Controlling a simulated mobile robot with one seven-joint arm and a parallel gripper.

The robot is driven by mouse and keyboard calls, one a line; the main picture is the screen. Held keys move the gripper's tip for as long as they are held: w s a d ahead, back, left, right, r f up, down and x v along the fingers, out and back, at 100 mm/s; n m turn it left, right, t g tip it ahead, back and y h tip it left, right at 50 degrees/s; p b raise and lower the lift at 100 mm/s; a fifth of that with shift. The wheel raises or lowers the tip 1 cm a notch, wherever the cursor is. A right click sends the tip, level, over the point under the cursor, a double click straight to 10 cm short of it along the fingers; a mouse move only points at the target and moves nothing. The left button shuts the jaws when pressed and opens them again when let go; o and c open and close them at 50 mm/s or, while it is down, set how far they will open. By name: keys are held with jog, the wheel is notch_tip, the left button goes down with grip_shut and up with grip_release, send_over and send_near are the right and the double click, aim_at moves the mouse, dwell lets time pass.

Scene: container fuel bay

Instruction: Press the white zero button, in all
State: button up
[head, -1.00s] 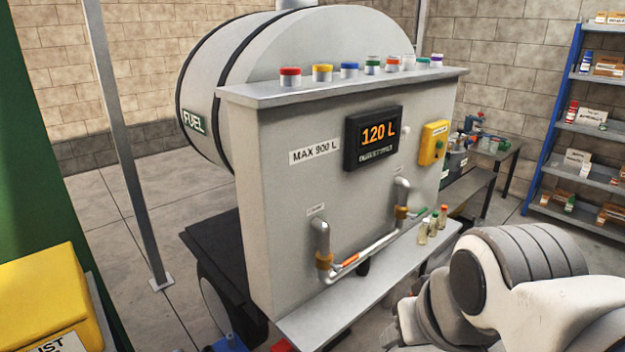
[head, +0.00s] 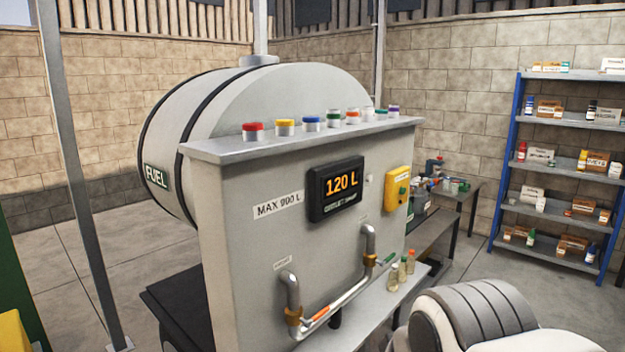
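The grey fuel panel (head: 240,250) stands in the middle of the head view, in front of the round fuel tank. Its black display (head: 336,188) shows 120 L in orange digits. A small white knob-like spot (head: 369,178) sits just right of the display; it may be the white zero button, but no label on it is readable. My arm shows at the lower right, below and right of the panel. My gripper is out of the picture.
Pipes with orange collars (head: 294,316) stick out from the panel's lower front. Small bottles (head: 393,277) stand on its lower ledge. Several coloured caps line the top shelf (head: 220,152). A stocked blue rack (head: 508,150) and a side table stand at the right.

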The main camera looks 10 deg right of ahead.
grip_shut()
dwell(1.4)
